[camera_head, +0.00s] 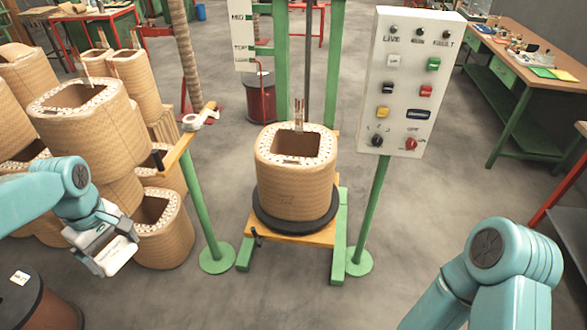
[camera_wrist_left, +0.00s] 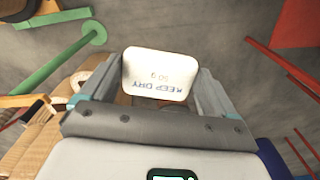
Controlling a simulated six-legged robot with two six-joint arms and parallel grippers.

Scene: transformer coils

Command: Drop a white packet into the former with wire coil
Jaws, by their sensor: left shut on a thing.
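A white packet (camera_wrist_left: 158,75) printed "KEEP DRY" and "50 g" sits between the two fingers of my left gripper (camera_wrist_left: 158,92) in the left wrist view. In the head view the left gripper (camera_head: 112,256) is at the left, in front of the stacked coils. It is well left of the tan former with wire coil (camera_head: 292,190), which stands upright on a black round plate (camera_head: 295,222) at centre. The former's rectangular opening faces up, with thin strips rising behind it. My right gripper is out of view.
A control panel (camera_head: 411,82) on a green post stands right of the former. A green post (camera_head: 205,205) with a wooden arm stands between my left gripper and the former. Stacked coils (camera_head: 85,110) fill the left. A workbench (camera_head: 530,55) is at back right.

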